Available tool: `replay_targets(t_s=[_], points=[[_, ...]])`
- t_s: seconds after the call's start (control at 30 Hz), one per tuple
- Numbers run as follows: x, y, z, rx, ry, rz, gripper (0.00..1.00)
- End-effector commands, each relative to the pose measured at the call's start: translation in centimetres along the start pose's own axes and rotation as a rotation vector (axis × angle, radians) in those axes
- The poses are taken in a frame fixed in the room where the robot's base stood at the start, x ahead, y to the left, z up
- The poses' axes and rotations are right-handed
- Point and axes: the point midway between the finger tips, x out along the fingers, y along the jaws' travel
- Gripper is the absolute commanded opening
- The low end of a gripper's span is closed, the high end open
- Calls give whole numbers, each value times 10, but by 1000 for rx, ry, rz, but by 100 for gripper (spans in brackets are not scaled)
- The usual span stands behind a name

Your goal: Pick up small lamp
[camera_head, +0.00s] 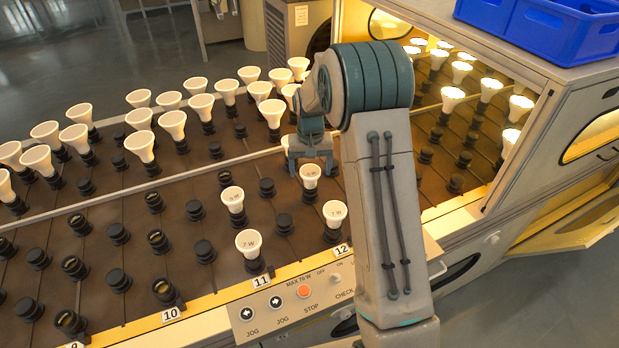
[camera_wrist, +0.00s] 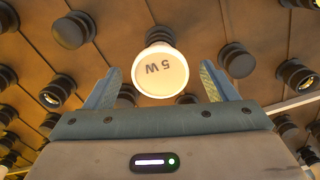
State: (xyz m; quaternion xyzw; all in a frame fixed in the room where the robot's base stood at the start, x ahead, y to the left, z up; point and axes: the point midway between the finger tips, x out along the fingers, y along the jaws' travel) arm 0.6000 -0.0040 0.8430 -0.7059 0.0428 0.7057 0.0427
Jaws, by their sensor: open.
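My gripper (camera_wrist: 161,75) is open, with one finger on each side of the lamp's face in the picture. No contact with either finger shows. In the head view this lamp (camera_head: 310,172) stands just below my gripper (camera_head: 311,165), in the front section of the board. Other labelled lamps stand nearer the front: one (camera_head: 233,196) to the left, one marked "7 W" (camera_head: 249,241) near label 11, and one (camera_head: 334,211) near label 12.
Many lamps (camera_head: 172,122) fill the back section, behind a thin rail (camera_head: 130,190). Empty dark sockets (camera_head: 118,233) surround the small lamps. A lit cabinet with glowing lamps (camera_head: 489,87) is at right, with a blue crate (camera_head: 545,30) on top. A control panel (camera_head: 290,305) lies along the front edge.

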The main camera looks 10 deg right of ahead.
Motion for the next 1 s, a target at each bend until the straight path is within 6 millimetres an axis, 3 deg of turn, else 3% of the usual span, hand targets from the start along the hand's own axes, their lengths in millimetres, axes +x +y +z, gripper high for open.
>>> replay_targets(t_s=[0.2, 0.47, 0.63, 0.67, 1.0], points=[[28, 0, -1, 0, -1, 0, 79], [31, 0, -1, 0, 0, 0, 79], [31, 0, -1, 0, 0, 0, 34], [31, 0, -1, 0, 0, 0, 30], [28, -1, -1, -1, 2, -1, 30]])
